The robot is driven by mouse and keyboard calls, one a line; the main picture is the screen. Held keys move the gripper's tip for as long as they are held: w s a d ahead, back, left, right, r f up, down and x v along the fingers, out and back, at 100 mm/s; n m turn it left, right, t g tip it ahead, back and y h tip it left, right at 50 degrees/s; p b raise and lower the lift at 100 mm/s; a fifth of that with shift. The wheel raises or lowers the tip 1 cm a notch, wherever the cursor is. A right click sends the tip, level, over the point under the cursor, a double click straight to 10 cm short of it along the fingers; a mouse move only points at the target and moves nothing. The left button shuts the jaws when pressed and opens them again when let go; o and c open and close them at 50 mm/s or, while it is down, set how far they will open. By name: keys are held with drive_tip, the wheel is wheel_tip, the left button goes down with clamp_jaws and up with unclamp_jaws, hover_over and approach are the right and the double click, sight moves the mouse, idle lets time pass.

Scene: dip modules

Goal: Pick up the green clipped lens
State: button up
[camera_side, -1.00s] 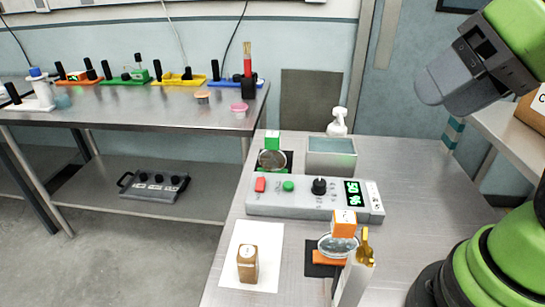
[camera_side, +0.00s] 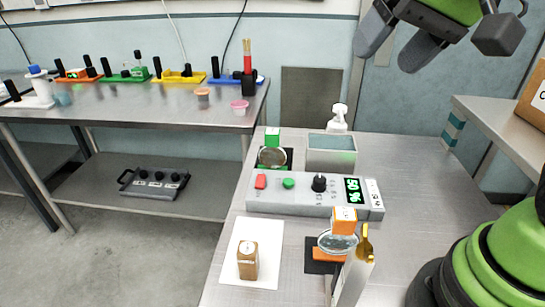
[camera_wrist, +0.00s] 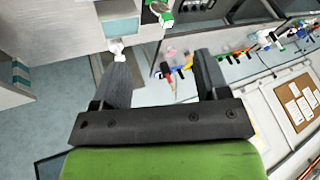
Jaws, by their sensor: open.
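The green clipped lens (camera_side: 272,156) stands at the far left of the near table, behind the control box. It has a round glass with a green block on top, over a dark pad. In the wrist view its green block (camera_wrist: 166,19) shows at the top edge, partly cut off. My gripper (camera_side: 390,48) is high at the upper right of the side view, open and empty, well above and to the right of the lens. In the wrist view my gripper (camera_wrist: 160,75) has its fingers wide apart with nothing between them.
The control box (camera_side: 315,198) lies in front of the lens. A grey bin (camera_side: 331,152) and a white pump bottle (camera_side: 338,118) stand to its right. An orange clipped lens (camera_side: 338,243), a bottle on white paper (camera_side: 248,260) and a gold-topped item (camera_side: 358,272) are nearer.

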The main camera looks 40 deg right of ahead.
drive_tip(key=w+f+m+g+h, duration=0.1)
drive_tip(key=w+f+m, duration=0.15)
drive_tip(key=w, duration=0.85)
drive_tip(key=m+g+h, duration=0.1)
drive_tip(key=g+h, duration=0.1)
drive_tip(key=h, duration=0.1)
approach(272, 132)
drive_tip(key=x, duration=0.5)
drive_tip(key=shift+f, duration=0.45)
drive_tip(key=shift+x, duration=2.85)
drive_tip(key=shift+w+d+r, duration=0.1)
drive_tip(key=shift+d, duration=0.05)
